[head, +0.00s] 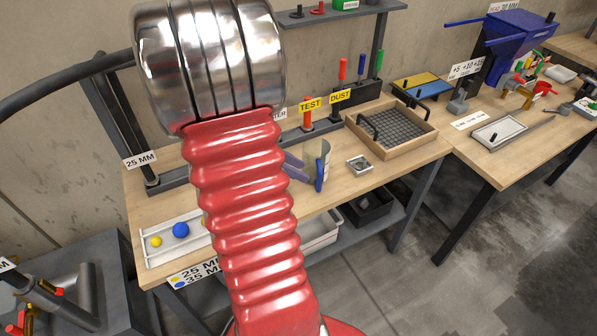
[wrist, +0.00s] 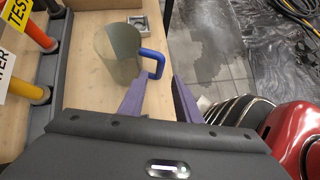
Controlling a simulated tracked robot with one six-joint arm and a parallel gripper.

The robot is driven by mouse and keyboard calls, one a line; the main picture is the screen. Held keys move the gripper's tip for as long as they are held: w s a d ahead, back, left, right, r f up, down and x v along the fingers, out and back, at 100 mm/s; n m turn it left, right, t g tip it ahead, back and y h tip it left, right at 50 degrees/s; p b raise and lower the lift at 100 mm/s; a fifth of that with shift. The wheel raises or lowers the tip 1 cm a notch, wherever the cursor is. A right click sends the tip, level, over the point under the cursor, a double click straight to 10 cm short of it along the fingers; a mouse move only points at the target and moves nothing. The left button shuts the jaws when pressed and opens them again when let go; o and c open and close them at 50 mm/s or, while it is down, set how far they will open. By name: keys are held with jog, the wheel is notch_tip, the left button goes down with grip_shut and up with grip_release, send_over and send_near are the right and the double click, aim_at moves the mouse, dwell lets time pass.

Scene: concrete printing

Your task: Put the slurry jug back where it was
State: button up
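The slurry jug (wrist: 120,55) is a grey, see-through cylinder with a blue handle (wrist: 157,62). It stands upright on the wooden bench, and it also shows in the head view (head: 312,152), partly behind my arm and finger. My gripper (wrist: 160,80) is open, its two purple fingers apart and pointing at the handle. The handle lies at or just beyond the gap between the fingertips; I cannot tell whether a finger touches it. In the head view most of my gripper is hidden behind my red arm, with a purple finger beside the jug.
A small square metal mould (head: 360,164) sits right of the jug. A wooden tray with a dark grid (head: 432,135) is farther right. A white tray (head: 150,262) with coloured balls is at left.

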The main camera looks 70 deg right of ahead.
dwell(0.6)
jog(key=w+a+r+m+t, duration=0.2)
jog(key=w+a+r+t, duration=0.3)
jog(key=a, duration=0.5)
jog(key=w+a+r+m+t, duration=0.2)
jog(key=w+a+r, duration=0.1)
jog(key=w+a, duration=0.6)
jog(key=a+r+m+t+y, duration=0.1)
jog(key=a+r+t+y, duration=0.1)
jog(key=a, duration=0.9)
jog(key=a+r+m+t+y, duration=0.1)
jog(key=a+r+t+y, duration=0.2)
jog(key=a, duration=0.9)
jog(key=shift+s+r+m+t, duration=0.25)
jog(key=shift+r+m+t, duration=0.2)
jog(key=shift+r, duration=0.4)
